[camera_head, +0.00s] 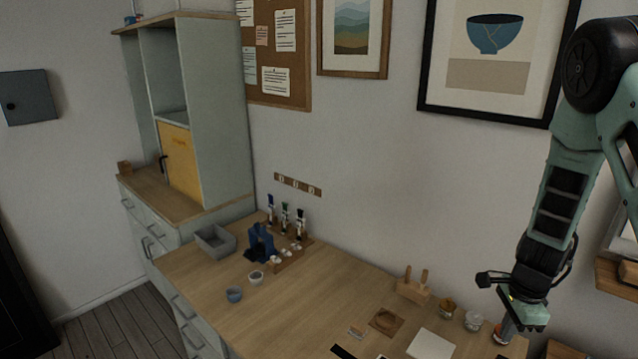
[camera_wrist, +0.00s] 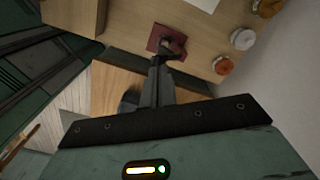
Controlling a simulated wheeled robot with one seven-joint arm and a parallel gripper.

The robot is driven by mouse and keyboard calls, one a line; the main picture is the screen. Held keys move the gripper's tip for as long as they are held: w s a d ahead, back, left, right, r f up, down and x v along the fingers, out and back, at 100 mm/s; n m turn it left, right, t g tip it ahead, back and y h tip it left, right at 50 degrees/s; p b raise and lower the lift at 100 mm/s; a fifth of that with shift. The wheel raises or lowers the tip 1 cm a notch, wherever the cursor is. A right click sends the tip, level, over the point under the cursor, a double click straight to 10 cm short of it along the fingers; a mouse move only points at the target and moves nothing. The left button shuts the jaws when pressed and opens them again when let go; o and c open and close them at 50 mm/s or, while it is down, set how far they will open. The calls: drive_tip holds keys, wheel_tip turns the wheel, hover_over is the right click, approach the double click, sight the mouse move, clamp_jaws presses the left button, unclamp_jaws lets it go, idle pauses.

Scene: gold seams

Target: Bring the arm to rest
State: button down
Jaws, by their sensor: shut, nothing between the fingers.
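My arm (camera_head: 560,190) comes down from the upper right over the right end of the wooden worktop (camera_head: 260,310). My gripper (camera_head: 524,318) points downward there, next to the rightmost jar (camera_head: 504,334), which it partly covers. In the wrist view my gripper (camera_wrist: 158,72) has its dark fingers together with nothing seen between them. Beyond the fingers lies a dark red square pad (camera_wrist: 156,37) with a small dark and pinkish thing on it. I cannot tell whether the fingertips touch it.
A gold jar (camera_head: 447,305) and a pale jar (camera_head: 473,321) stand near the arm. A wooden holder (camera_head: 413,290) with two pegs, a brown square (camera_head: 386,321) and a white sheet (camera_head: 431,345) are to the left. The worktop's middle is clear.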

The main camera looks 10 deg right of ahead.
drive_tip(key=s+a+r+n+y+b, duration=0.1)
drive_tip(key=a+r+n+b, duration=0.2)
drive_tip(key=a+n, duration=0.55)
drive_tip(key=s+a+r+n+y+b, duration=0.1)
drive_tip(key=s+a+r+n+b, duration=0.2)
drive_tip(key=a, duration=1.1)
drive_tip(key=s+a+r+n+b, duration=0.1)
drive_tip(key=s+a+n+b, duration=0.1)
drive_tip(key=s+a+n, duration=0.3)
drive_tip(key=s+a+r+n+h+b, duration=0.1)
drive_tip(key=s+a+n, duration=0.3)
drive_tip(key=s+n, duration=0.6)
drive_tip(key=shift+s+a+r+n+h+b, duration=0.15)
drive_tip(key=shift+a+r+n+h+b, duration=0.2)
drive_tip(key=shift+r+n+b, duration=0.45)
drive_tip(key=shift+f+n, duration=0.2)
drive_tip(key=shift+n, duration=0.05)
